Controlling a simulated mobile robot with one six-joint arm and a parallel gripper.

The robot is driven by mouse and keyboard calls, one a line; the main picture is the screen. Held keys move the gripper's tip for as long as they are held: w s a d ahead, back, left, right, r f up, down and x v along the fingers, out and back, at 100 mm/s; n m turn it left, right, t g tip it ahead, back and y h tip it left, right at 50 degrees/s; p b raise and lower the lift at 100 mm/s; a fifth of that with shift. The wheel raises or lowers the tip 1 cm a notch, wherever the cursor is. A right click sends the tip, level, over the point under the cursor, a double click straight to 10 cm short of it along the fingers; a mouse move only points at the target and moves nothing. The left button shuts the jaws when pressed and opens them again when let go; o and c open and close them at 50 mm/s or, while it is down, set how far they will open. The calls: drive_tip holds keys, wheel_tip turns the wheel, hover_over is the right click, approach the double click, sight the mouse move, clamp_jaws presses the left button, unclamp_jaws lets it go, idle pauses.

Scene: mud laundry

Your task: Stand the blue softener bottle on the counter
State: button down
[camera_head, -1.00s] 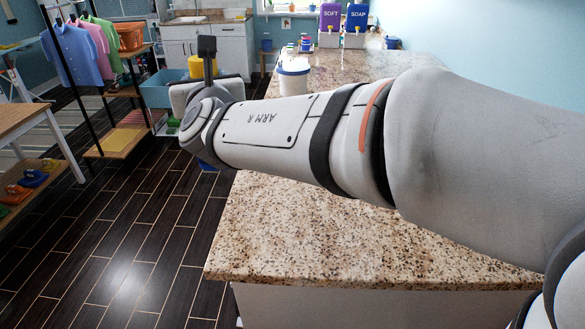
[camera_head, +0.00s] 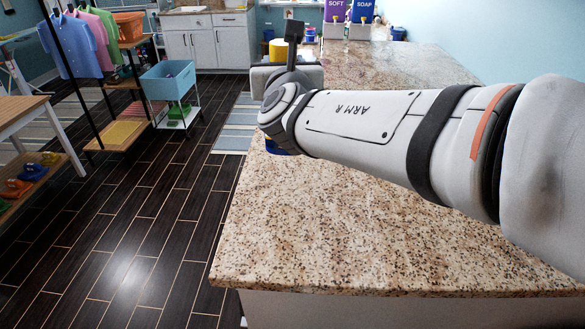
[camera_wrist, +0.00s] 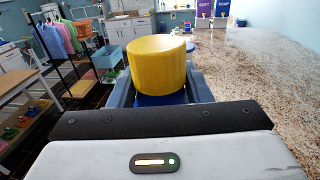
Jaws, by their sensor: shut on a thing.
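The blue softener bottle has a wide yellow cap (camera_wrist: 157,63) and a blue body, of which only a strip shows below the cap in the wrist view. My gripper (camera_wrist: 160,92) is shut on it, one finger on each side. In the head view my wrist hides most of the bottle; the yellow cap (camera_head: 283,48) shows behind it and some blue (camera_head: 277,147) below it. The bottle looks upright, near the left edge of the speckled granite counter (camera_head: 340,235). Its base is hidden, so I cannot tell its height over the counter.
The near part of the counter is bare. A clothes rack (camera_head: 68,75) and a cart with a light-blue bin (camera_head: 168,80) stand on the floor to the left.

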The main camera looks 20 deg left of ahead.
wheel_tip(320, 180, down, 10)
drive_tip(key=shift+s+a+r, duration=0.1)
drive_tip(key=shift+a, duration=0.05)
idle(0.4)
drive_tip(key=c, duration=1.2)
unclamp_jaws()
drive_tip(key=shift+f, duration=0.25)
drive_tip(key=o, duration=0.5)
drive_tip(key=shift+c, duration=0.2)
drive_tip(key=shift+r, duration=0.1)
